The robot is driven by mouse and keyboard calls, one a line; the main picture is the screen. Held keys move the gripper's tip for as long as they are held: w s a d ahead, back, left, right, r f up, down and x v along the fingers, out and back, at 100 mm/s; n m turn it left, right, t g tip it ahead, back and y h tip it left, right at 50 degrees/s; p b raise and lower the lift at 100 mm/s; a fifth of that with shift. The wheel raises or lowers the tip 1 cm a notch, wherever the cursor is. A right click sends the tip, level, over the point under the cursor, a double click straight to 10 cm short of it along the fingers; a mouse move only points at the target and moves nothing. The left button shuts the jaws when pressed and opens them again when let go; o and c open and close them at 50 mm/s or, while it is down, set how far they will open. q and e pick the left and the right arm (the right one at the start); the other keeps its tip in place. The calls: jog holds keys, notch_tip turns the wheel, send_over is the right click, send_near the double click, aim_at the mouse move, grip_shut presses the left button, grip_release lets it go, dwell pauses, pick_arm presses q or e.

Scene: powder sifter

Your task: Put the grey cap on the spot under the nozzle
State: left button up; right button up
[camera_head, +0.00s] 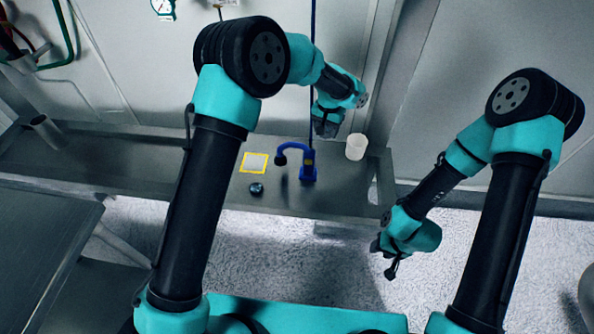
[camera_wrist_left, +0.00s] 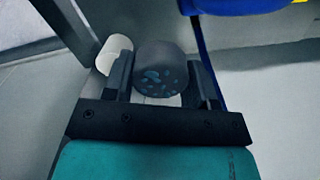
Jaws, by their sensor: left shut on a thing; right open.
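My left gripper (camera_head: 327,127) is above the bench between the blue nozzle stand (camera_head: 308,170) and a white cup (camera_head: 356,147). In the left wrist view its fingers are shut on a dark grey, round cap (camera_wrist_left: 161,72) with blue-green specks on its face. In the head view that cap is hidden or too small to tell. A yellow-framed spot (camera_head: 244,167) lies on the bench left of the nozzle stand, whose curved arm reaches toward it. The spot holds no cap. My right gripper (camera_head: 391,268) is open and empty, low at the right, off the bench.
A small dark round object (camera_head: 257,189) lies on the bench just in front of the spot. The white cup also shows beside my left finger in the left wrist view (camera_wrist_left: 111,50). A grey tube (camera_head: 47,131) stands at the far left. The bench's left stretch is clear.

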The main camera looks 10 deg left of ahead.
pick_arm(q)
jog(key=d+f, duration=0.1)
jog(key=w+d+f, duration=0.1)
jog(key=shift+w+d, duration=0.25)
jog(key=shift+d, duration=0.05)
send_over(328, 168)
notch_tip(328, 168, down, 14)
jog(key=shift+r, duration=0.2)
dwell(0.3)
jog(key=shift+s+f, duration=0.1)
jog(key=shift+f, duration=2.15)
jog(key=shift+f, duration=0.1)
jog(key=o, duration=1)
jog(key=shift+c, duration=0.2)
